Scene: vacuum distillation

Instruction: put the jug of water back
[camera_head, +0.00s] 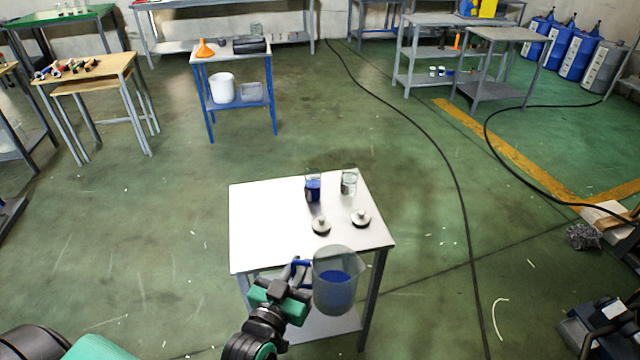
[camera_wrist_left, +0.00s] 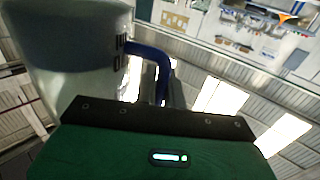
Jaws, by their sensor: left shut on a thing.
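The jug of water (camera_head: 337,284) is a translucent pitcher with blue-looking liquid low inside and a blue handle. It is near the front edge of the white table (camera_head: 262,218), overlapping that edge in the head view; I cannot tell whether it touches the table. My left gripper (camera_head: 298,276) is shut on the jug's handle, to the left of its body. In the left wrist view the jug (camera_wrist_left: 70,65) fills the upper left and its blue handle (camera_wrist_left: 150,55) runs down toward the jaws, which are mostly hidden. The right gripper is not in view.
On the white table stand a glass with blue liquid (camera_head: 313,188), a clear glass (camera_head: 349,182) and two lidded metal pieces (camera_head: 321,226). The table's left part is bare. A blue-legged table (camera_head: 232,60) stands farther back. A black cable (camera_head: 440,150) crosses the floor.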

